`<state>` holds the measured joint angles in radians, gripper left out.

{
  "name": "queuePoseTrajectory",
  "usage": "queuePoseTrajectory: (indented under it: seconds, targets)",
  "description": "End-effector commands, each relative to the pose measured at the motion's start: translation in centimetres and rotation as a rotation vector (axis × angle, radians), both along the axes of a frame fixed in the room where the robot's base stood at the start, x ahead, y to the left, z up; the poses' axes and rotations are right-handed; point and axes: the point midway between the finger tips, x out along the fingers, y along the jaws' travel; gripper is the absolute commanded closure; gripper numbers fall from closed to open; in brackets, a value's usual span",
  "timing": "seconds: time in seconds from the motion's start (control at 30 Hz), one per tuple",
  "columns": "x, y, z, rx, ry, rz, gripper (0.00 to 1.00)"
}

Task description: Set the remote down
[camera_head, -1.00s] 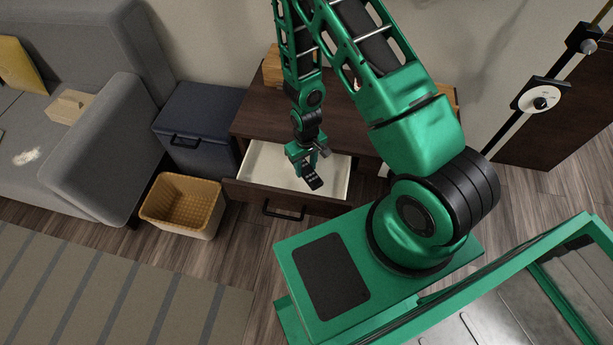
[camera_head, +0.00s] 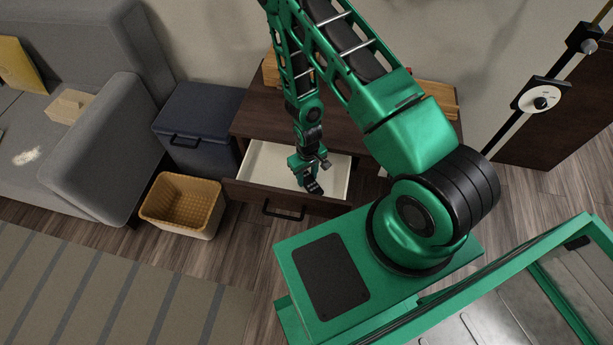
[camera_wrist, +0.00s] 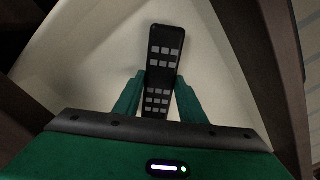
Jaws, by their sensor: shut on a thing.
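The remote (camera_wrist: 162,65) is a slim black bar with rows of grey buttons. In the wrist view it lies lengthwise between the green fingers of my gripper (camera_wrist: 158,95), which are shut on its sides. In the head view my gripper (camera_head: 309,183) is low inside the open drawer (camera_head: 262,160), close to its front wall, and the remote (camera_head: 315,189) shows as a small dark shape at its tip. The pale drawer floor is beneath the remote. I cannot tell whether the remote touches it.
The dark wooden cabinet (camera_head: 250,118) holds the drawer and has wooden items on top. A wicker basket (camera_head: 182,204) and a dark blue box (camera_head: 198,125) stand to the left, beside a grey sofa (camera_head: 100,150). The drawer's left part is empty.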

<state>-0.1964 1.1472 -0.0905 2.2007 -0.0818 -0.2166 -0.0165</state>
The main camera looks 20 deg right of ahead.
Motion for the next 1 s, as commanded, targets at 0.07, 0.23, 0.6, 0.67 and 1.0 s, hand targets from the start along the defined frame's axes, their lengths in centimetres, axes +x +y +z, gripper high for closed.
queuePoseTrajectory:
  seconds: [0.07,0.23,0.6,0.67,1.0]
  targets:
    - [0.0,0.0,-0.1,0.0,0.0,0.0,0.51]
    - [0.0,0.0,-0.1,0.0,0.0,-0.001,0.44]
    - [0.0,-0.1,1.5,0.0,-0.001,-0.002,0.44]
    - [0.1,-0.1,2.3,0.0,-0.002,-0.002,0.44]
    - [0.1,-0.1,7.9,0.001,-0.004,-0.003,0.44]
